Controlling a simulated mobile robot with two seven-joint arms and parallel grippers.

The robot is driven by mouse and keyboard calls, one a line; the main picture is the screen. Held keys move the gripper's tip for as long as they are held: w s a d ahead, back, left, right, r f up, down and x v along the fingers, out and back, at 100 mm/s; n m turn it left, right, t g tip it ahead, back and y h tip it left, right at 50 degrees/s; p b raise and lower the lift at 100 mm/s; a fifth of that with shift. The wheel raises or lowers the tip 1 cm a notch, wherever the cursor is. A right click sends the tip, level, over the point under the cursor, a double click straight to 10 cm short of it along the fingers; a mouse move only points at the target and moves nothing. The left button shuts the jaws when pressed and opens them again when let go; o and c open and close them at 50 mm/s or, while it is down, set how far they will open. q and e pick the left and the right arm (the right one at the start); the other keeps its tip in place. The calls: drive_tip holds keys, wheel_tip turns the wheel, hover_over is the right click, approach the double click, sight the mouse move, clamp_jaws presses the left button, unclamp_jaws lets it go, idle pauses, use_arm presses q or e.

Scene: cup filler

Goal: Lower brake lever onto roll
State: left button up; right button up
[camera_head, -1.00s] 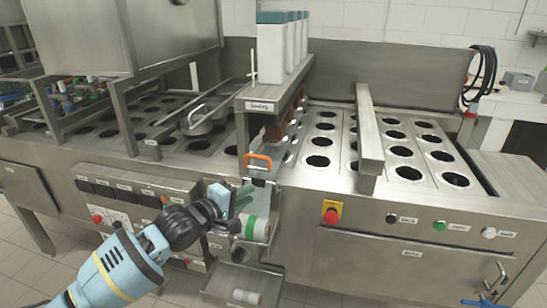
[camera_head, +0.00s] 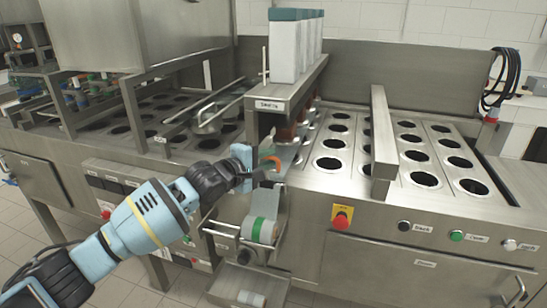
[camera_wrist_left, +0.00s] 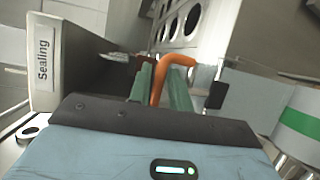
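The brake lever is an orange bent handle (camera_head: 275,161) above the roll, below the front of the shelf marked Sealing. It also shows in the left wrist view (camera_wrist_left: 178,59). My left gripper (camera_head: 268,165) is at the lever. In the wrist view its two green fingers (camera_wrist_left: 160,85) lie close on either side of the orange bar and look shut on it. The roll (camera_head: 262,229), pale with a green band, sits in the holder below the lever; its edge shows at the right of the wrist view (camera_wrist_left: 298,125). The lever stands raised, apart from the roll. My right gripper is not in view.
The shelf (camera_head: 300,85) with tall white containers rises just behind the lever. Steel plates with round holes (camera_head: 332,163) lie to the right. A red button (camera_head: 341,218) is on the front panel.

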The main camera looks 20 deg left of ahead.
use_arm(q)
drive_tip(key=shift+x, duration=1.35)
drive_tip(key=shift+c, duration=0.4)
clamp_jaws()
